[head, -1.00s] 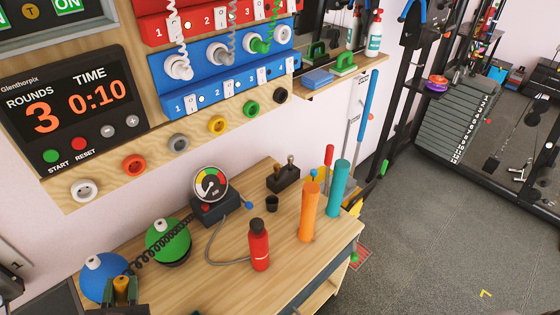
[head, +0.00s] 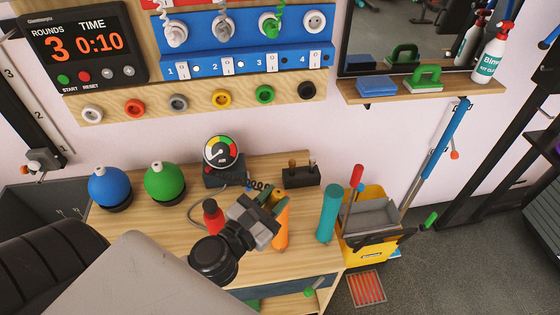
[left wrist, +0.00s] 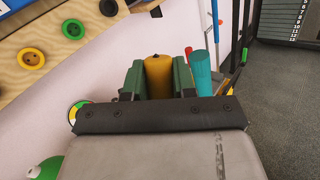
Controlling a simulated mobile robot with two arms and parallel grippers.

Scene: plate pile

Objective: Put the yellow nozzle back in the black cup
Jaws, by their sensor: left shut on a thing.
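My left gripper (head: 272,199) is over the wooden bench, in front of the gauge's right side. In the left wrist view it (left wrist: 158,78) has its green fingers closed on either side of the yellow nozzle (left wrist: 158,74), a rounded yellow body with a small dark tip. In the head view only a bit of yellow shows at the fingers. The black cup is not visible now; the gripper and arm cover that part of the bench. My right gripper is not in view.
An orange cylinder (head: 282,232) and a teal cylinder (head: 328,212) stand right of the gripper. A red bottle (head: 212,217) is at its left. Behind are the gauge (head: 220,152) and a dark block with pegs (head: 300,176).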

